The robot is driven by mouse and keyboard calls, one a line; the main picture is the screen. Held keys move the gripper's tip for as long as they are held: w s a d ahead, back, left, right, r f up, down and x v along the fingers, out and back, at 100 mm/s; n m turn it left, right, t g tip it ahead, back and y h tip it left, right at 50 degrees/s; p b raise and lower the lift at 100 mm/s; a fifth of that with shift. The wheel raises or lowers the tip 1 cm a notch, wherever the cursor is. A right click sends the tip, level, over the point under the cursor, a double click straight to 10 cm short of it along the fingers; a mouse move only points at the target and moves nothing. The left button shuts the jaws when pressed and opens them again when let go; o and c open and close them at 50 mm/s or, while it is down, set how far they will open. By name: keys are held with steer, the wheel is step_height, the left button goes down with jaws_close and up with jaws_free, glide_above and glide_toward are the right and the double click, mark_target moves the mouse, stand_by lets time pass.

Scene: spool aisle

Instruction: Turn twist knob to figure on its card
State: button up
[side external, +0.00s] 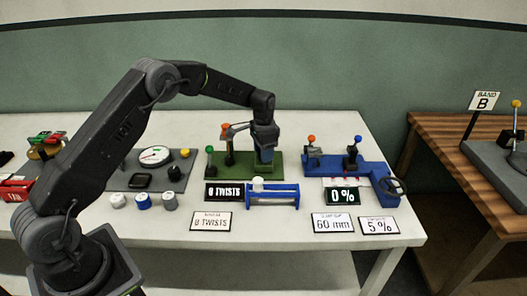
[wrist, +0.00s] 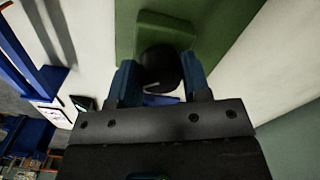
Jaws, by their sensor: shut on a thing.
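The twist knob (wrist: 162,64) is round and black with a pale mark on its face, mounted on a green block. My gripper (wrist: 161,80) is shut on it, one blue finger at each side. In the side view my gripper (side external: 265,155) points down at the right part of the green base (side external: 215,170) and hides the knob. The black display (side external: 227,192) in front of the base reads a figure and "TWISTS"; the figure looks like 0 or 8. The white card (side external: 211,221) on the table below it appears to read "8 TWISTS".
Levers with green and orange balls stand left of my gripper. A blue spool frame (side external: 272,196) lies in front. A blue station (side external: 345,165) with levers, a handwheel and a "0%" display is at right. A grey gauge panel (side external: 150,172) is at left.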

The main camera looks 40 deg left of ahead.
steer(key=o, duration=0.9)
steer(key=shift+r, duration=6.95)
